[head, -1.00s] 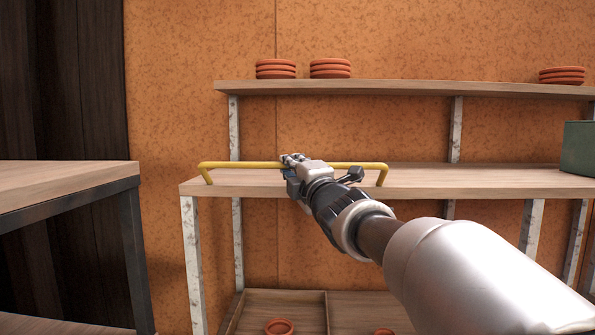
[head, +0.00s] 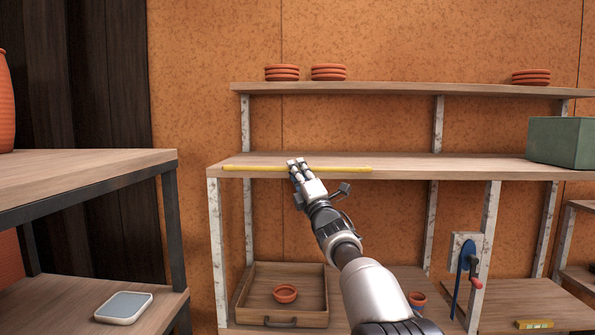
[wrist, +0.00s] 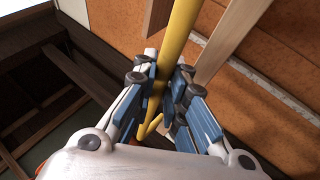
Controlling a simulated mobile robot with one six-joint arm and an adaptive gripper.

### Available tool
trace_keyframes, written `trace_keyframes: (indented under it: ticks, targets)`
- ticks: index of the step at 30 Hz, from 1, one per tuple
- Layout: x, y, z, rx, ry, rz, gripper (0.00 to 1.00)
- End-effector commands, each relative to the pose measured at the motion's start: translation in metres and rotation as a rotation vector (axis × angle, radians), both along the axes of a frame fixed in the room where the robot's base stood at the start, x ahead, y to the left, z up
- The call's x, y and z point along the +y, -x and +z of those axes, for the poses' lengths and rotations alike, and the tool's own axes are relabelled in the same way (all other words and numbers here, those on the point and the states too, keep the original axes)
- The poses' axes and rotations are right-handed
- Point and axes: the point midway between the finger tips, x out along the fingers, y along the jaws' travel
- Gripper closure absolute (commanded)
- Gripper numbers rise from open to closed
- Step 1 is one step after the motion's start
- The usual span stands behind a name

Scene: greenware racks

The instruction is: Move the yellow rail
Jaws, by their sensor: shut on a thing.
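The yellow rail (head: 345,168) shows in the head view as a thin straight bar, level along the front edge of the middle shelf board (head: 420,168). Its bent end legs cannot be made out there. My gripper (head: 298,163) is shut on the rail, left of its middle, with the arm reaching up from the lower right. In the wrist view the rail (wrist: 179,32) runs from the top down between the two blue-padded fingers (wrist: 165,88). A bent yellow piece shows lower between them. Whether the rail touches the shelf cannot be told.
Stacked terracotta dishes (head: 282,73) stand on the upper shelf. A green box (head: 560,142) sits at the middle shelf's right. A wooden tray (head: 252,310) holds a terracotta ring below. A dark-framed table (head: 90,177) stands at left. The middle shelf is otherwise clear.

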Motion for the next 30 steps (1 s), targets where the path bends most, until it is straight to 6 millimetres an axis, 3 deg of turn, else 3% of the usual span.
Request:
trace_keyframes:
  ticks: [24,25,30]
  targets:
    - [-0.0006,-0.0116,-0.0073,-0.044,0.003,-0.002,1.00]
    - [-0.0006,-0.0116,-0.0074,-0.044,0.003,-0.002,0.86]
    - [-0.0005,-0.0114,-0.0069,-0.045,0.003,-0.002,0.74]
